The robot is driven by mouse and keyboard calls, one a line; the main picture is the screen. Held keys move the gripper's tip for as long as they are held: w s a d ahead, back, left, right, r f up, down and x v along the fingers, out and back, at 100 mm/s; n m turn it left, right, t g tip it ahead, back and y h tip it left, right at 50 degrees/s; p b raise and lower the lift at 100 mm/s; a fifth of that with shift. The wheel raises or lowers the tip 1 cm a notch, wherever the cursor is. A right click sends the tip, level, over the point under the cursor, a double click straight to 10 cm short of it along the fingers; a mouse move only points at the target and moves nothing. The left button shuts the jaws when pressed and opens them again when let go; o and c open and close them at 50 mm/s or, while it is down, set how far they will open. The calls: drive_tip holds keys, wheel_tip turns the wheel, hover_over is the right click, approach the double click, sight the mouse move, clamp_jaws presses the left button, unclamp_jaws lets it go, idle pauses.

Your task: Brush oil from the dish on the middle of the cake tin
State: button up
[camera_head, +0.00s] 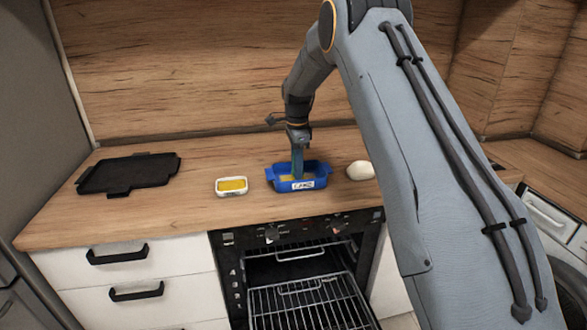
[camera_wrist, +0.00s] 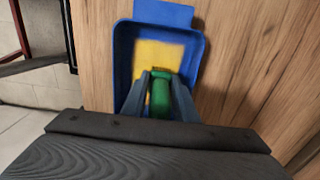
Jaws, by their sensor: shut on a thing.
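The blue cake tin (camera_head: 292,185), with a handle at each end and a label on its front, stands on the worktop near its front edge. The wrist view shows the tin (camera_wrist: 124,55) with a yellow patch on its floor. A small white dish of yellow oil (camera_head: 231,186) stands to its left. My gripper (camera_head: 297,150) points down over the tin. In the wrist view my gripper (camera_wrist: 160,82) is shut on a green brush (camera_wrist: 160,98). The brush's far end is over or in the tin; whether its bristles touch the floor is hidden.
A black tray (camera_head: 128,173) lies at the left of the worktop. A whitish rounded object (camera_head: 360,170) sits just right of the tin, beside my arm. The oven (camera_head: 300,285) below is open with its racks showing. The worktop behind the dish and tin is clear.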

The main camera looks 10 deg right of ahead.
drive_tip(key=shift+d, duration=0.15)
drive_tip(key=shift+d, duration=0.85)
drive_tip(key=shift+d, duration=0.1)
drive_tip(key=shift+d, duration=0.9)
drive_tip(key=shift+d, duration=0.15)
drive_tip(key=shift+d, duration=0.85)
wheel_tip(320, 180, up, 8)
drive_tip(key=p, duration=0.2)
drive_tip(key=shift+f+p, duration=0.25)
drive_tip(key=shift+p, duration=0.15)
idle(0.6)
